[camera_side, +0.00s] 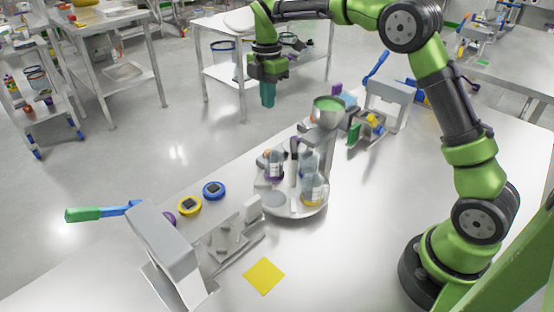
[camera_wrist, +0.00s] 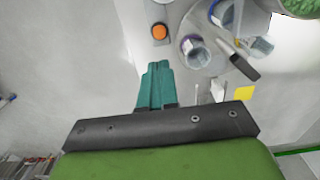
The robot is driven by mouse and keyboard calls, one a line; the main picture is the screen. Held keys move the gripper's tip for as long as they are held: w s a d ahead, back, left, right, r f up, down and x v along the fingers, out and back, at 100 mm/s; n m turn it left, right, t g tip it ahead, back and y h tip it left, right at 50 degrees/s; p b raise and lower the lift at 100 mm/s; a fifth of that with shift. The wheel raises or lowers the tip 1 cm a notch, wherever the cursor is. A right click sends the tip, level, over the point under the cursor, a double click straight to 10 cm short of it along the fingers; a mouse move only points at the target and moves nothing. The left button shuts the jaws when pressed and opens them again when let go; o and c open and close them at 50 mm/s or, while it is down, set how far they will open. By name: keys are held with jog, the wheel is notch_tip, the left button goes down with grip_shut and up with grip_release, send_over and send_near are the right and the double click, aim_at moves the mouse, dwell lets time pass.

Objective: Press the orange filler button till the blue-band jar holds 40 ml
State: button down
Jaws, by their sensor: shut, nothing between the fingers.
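The orange filler button (camera_wrist: 159,32) sits on a grey block beside the round turntable (camera_wrist: 182,14) in the wrist view. In the side view I cannot make it out clearly behind the jars. A jar that looks blue-banded (camera_wrist: 222,13) stands on the turntable near the filler hopper; it seems to show in the side view too (camera_side: 309,160), partly hidden. Its fill level cannot be read. A jar with a purplish band (camera_wrist: 195,52) is closer to the button. My gripper (camera_side: 268,103) is shut and empty, raised above and apart from the button; its teal fingertips (camera_wrist: 155,66) show in the wrist view.
The hopper (camera_side: 328,110) with green contents stands over the turntable. A yellow-banded jar (camera_side: 313,188) is at its front. Yellow (camera_side: 189,205) and blue (camera_side: 214,190) round buttons, a lever press (camera_side: 165,245) and a yellow square (camera_side: 264,276) lie to the left and front.

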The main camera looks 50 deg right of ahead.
notch_tip(320, 180, down, 14)
dwell(0.8)
jog(key=shift+s+f, duration=0.1)
jog(key=shift+f, duration=1.1)
notch_tip(320, 180, up, 15)
jog(key=shift+w+r, duration=0.2)
jog(key=shift+w, duration=0.15)
